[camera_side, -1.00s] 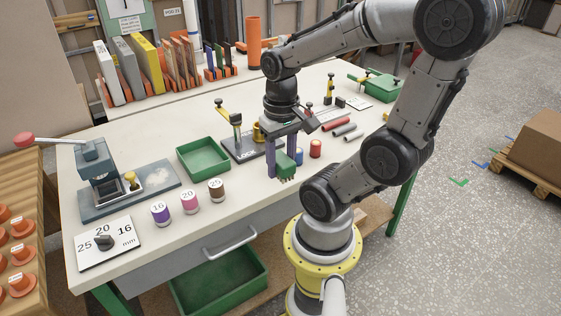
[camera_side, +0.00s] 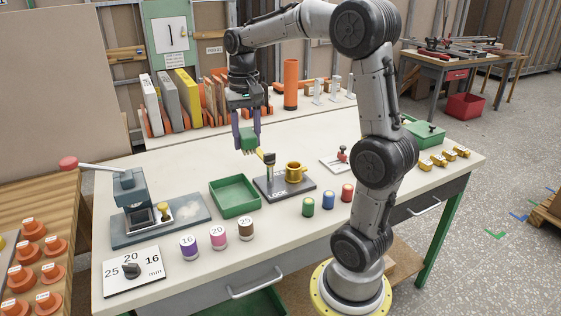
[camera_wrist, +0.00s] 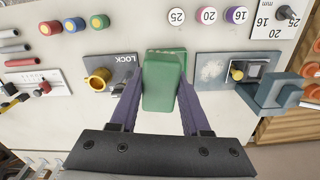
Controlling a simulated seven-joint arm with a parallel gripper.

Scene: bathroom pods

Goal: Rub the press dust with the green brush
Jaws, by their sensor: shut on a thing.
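My gripper (camera_side: 246,120) has purple fingers and is shut on the green brush (camera_side: 247,140). It holds the brush in the air behind the lock fixture, above the bench. In the wrist view the brush (camera_wrist: 163,88) sits between the fingers. The press (camera_side: 130,190), a blue-grey tool with a red-knobbed lever, stands on a flat base plate at the bench's left. A pale dusty patch (camera_side: 188,209) lies on that plate, right of the press. The dust (camera_wrist: 211,72) also shows in the wrist view. The brush is well apart from it.
A green tray (camera_side: 234,205) lies between the press and the lock fixture (camera_side: 272,192), which carries a yellow cup (camera_side: 294,171). Numbered purple, pink and brown pots stand along the front. Upright boards and an orange tube (camera_side: 290,84) line the back.

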